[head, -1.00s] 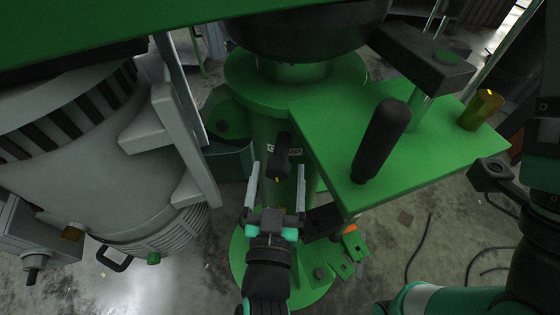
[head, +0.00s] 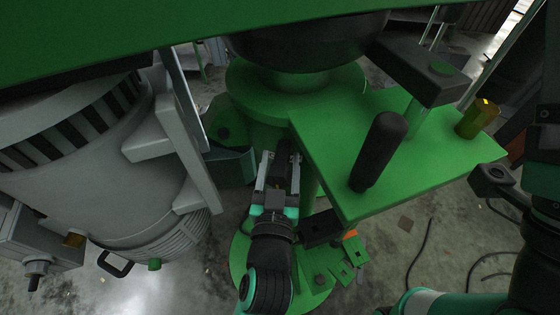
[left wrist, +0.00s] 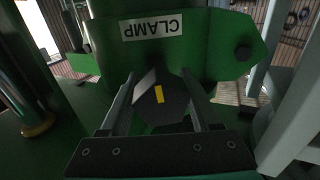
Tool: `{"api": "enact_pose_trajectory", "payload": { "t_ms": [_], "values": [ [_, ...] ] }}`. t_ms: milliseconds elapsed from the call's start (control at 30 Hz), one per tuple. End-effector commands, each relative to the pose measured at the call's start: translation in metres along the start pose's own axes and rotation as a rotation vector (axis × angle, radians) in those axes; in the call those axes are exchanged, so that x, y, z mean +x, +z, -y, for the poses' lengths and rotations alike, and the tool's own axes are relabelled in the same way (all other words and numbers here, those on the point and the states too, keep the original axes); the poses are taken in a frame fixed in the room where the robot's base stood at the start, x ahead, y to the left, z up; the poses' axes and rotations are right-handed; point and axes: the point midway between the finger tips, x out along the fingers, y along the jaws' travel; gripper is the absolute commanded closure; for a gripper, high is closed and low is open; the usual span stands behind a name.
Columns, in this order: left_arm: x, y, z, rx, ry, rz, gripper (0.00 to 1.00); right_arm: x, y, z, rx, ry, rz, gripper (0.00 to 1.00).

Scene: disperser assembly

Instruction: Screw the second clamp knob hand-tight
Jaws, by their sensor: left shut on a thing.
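The black clamp knob (left wrist: 162,103) has a yellow mark and a pale stripe on its face and sits in front of the green column. In the left wrist view it lies between the two fingers of my left gripper (left wrist: 168,100), which is shut on it. In the head view my left gripper (head: 277,172) reaches up to the column, and the knob (head: 284,152) is partly hidden by the fingers. A white label reading CLAMP (left wrist: 152,25) is upside down above the knob. My right arm shows at the right edge, but its fingers are not visible.
A green plate (head: 400,170) with an upright black handle (head: 379,150) and a yellow hexagonal part (head: 478,118) overhangs to the right. A grey motor (head: 85,160) fills the left. Small green and orange pieces lie near the column's round base (head: 240,262).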

Motion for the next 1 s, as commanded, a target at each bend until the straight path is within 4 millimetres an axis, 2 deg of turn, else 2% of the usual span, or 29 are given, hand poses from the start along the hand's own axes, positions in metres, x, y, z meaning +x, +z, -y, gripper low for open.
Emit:
{"api": "enact_pose_trajectory", "payload": {
  "t_ms": [467, 1000],
  "values": [
    [0.000, -0.001, 0.000, 0.084, 0.000, -0.007, 0.93, 0.002, -0.002, 0.000, 0.000, 0.000, 0.000, 0.20],
    [0.000, -0.002, -0.002, 0.533, -0.001, -0.046, 0.93, 0.013, -0.013, 0.000, 0.000, 0.000, 0.000, 0.20]
  ]
}}
